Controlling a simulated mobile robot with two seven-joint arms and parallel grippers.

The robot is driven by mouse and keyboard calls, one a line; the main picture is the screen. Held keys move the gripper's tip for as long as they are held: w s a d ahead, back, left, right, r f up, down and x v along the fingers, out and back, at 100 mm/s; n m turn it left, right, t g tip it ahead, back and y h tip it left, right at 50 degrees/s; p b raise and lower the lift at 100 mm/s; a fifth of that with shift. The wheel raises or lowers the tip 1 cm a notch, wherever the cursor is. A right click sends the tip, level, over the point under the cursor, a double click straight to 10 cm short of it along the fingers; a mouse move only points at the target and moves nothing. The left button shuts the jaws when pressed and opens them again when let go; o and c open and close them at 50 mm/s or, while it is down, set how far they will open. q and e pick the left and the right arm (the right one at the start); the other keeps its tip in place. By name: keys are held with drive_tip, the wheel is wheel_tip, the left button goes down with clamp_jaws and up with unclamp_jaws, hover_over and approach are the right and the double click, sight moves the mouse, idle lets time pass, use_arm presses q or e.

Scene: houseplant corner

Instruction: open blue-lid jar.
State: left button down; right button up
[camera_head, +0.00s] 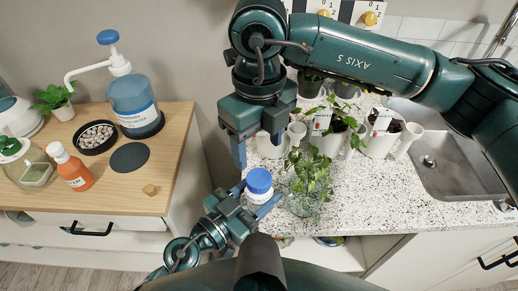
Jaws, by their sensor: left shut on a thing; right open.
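The jar (257,198) is small and white, with a blue lid (259,178) on its top. It looks close to upright near the front left edge of the speckled counter. My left gripper (253,199) is shut on the jar's white body, one finger on each side, below the lid. My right gripper (259,152) is open and empty, pointing down above and slightly behind the lid, apart from it. The fingers hide part of the jar's body. I cannot tell whether its base touches anything.
A leafy plant in a clear glass (302,203) stands close right of the jar. White mugs with plants (329,142) stand behind, near a sink (455,165). A wooden cabinet (175,150) at left carries a pump bottle (135,105), an orange bottle (72,172) and a pebble bowl (96,137).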

sight(259, 178)
drive_tip(key=m, duration=0.4)
drive_tip(key=shift+m, duration=0.3)
drive_tip(key=m, duration=1.2)
drive_tip(key=shift+m, duration=0.3)
drive_tip(key=shift+f, duration=4.05)
